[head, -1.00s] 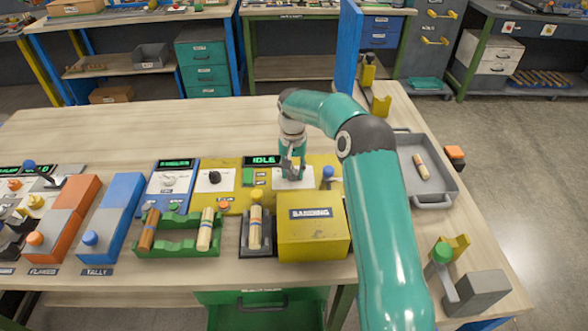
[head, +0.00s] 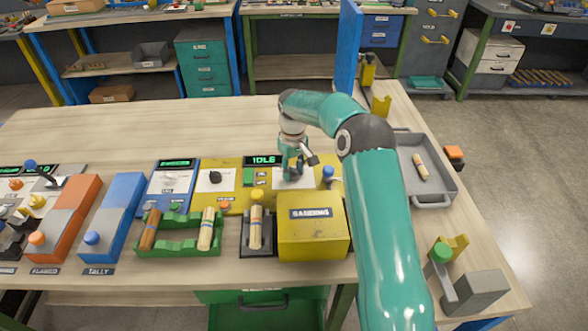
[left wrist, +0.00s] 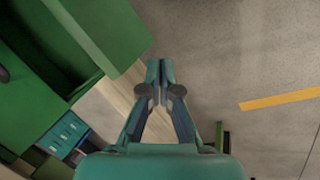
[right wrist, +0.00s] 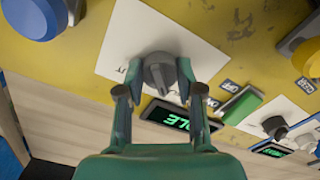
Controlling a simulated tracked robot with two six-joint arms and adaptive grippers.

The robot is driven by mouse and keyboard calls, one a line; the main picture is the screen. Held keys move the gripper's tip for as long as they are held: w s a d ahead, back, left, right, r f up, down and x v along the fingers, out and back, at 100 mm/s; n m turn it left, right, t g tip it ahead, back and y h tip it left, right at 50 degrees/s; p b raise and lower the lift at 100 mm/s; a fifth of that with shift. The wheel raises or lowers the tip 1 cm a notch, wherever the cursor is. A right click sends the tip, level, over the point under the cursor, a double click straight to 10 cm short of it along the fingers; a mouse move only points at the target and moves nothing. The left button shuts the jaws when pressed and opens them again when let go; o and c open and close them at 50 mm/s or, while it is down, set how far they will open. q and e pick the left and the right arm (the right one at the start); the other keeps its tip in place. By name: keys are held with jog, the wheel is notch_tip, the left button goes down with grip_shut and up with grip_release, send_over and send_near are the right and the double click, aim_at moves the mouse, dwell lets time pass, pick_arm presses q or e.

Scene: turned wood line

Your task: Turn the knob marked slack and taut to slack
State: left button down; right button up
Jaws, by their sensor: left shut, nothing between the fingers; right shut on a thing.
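The grey knob (right wrist: 159,73) sits on a white label plate (right wrist: 118,45) on a yellow panel in the right wrist view. Print on the plate is partly hidden and too small to read. My right gripper (right wrist: 158,70) is shut on this knob, one finger on each side. In the head view the right gripper (head: 294,168) is over the white plate (head: 287,184) and hides most of the knob. My left gripper (left wrist: 160,68) is shut and empty in the left wrist view, away from the panel; it is not seen in the head view.
A display (head: 263,160) reads IDLE beside the plate. A blue button (head: 328,172) stands close right of it. The yellow sanding box (head: 312,236) is in front, a grey tray (head: 432,188) to the right. The table behind the panels is clear.

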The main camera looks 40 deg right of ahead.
aim_at(293, 169)
dwell(0.5)
jog(key=o, duration=1.1)
jog(key=shift+o, duration=0.2)
jog(key=shift+r, duration=0.1)
notch_tip(293, 169, up, 12)
jog(key=shift+f, duration=0.2)
